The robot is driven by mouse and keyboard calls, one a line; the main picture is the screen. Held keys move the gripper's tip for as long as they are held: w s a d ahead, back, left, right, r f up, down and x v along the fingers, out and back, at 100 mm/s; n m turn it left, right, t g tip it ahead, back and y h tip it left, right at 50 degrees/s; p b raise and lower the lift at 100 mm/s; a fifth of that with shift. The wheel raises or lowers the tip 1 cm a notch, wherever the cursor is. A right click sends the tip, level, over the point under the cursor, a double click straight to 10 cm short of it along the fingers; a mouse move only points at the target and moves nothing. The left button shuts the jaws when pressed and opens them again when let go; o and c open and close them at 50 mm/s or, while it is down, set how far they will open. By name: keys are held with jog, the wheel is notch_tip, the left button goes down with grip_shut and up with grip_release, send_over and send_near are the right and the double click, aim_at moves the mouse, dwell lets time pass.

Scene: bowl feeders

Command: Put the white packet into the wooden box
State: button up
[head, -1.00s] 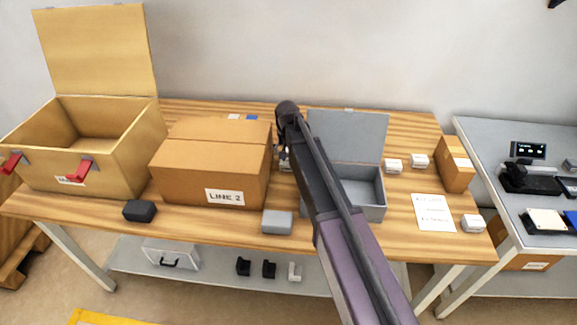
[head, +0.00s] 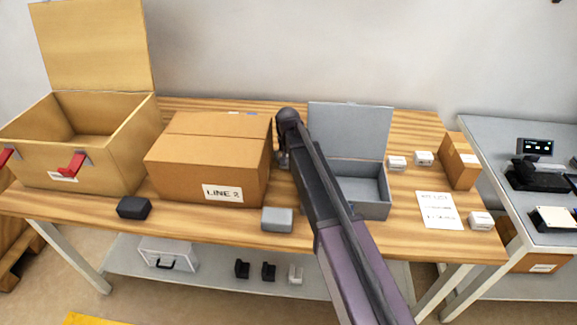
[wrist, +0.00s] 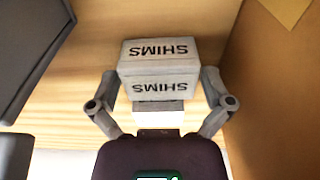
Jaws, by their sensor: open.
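A white packet (wrist: 158,70) marked SHIMS lies on the wooden table in the wrist view. My gripper (wrist: 159,78) is open, with one finger on each side of the packet; I cannot tell whether they touch it. In the head view my arm hides the packet, and the gripper is mostly hidden between the cardboard box and the grey box. The wooden box (head: 95,168) stands at the table's left, its lid raised at the back and red latches on its front. The part of its inside that shows looks empty.
A closed cardboard box (head: 178,178) marked LINE 2 stands between the wooden box and my arm. An open grey box (head: 372,208) is right of my arm. A dark block (head: 134,208) and grey block (head: 277,219) lie near the front edge. Several small white items (head: 397,163) are at right.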

jog(key=shift+f, duration=0.15)
dwell(0.5)
jog(key=c, duration=1)
jog(key=shift+r, duration=0.2)
notch_tip(320, 180, up, 28)
jog(key=p, duration=2.8)
jog(key=shift+f, duration=0.2)
